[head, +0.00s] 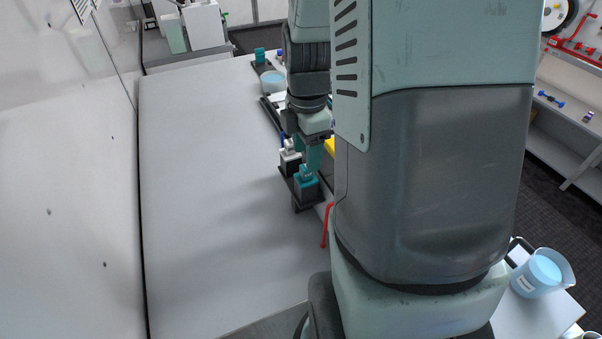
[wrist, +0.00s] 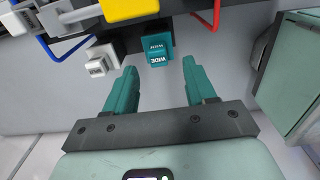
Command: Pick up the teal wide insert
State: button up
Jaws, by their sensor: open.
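The teal wide insert (wrist: 157,49) stands in a dark rack in the wrist view, with "WIDE" lettering on its top and front. It also shows in the head view (head: 306,183), just under my gripper. My gripper (wrist: 158,73) is open and empty in the wrist view, its two teal fingers spread to the left and right of the insert's line. The fingertips appear short of the insert in that picture. In the head view my gripper (head: 313,160) points down close above the insert, and my arm hides part of the bench.
A white insert (wrist: 101,61) stands left of the teal one. The bench surface (head: 205,200) left of the rack is clear.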

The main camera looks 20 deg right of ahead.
jog(key=shift+w+f, duration=0.1)
jog(key=shift+f, duration=2.65)
grip_shut()
notch_tip(320, 180, up, 10)
jog(key=shift+r, duration=0.2)
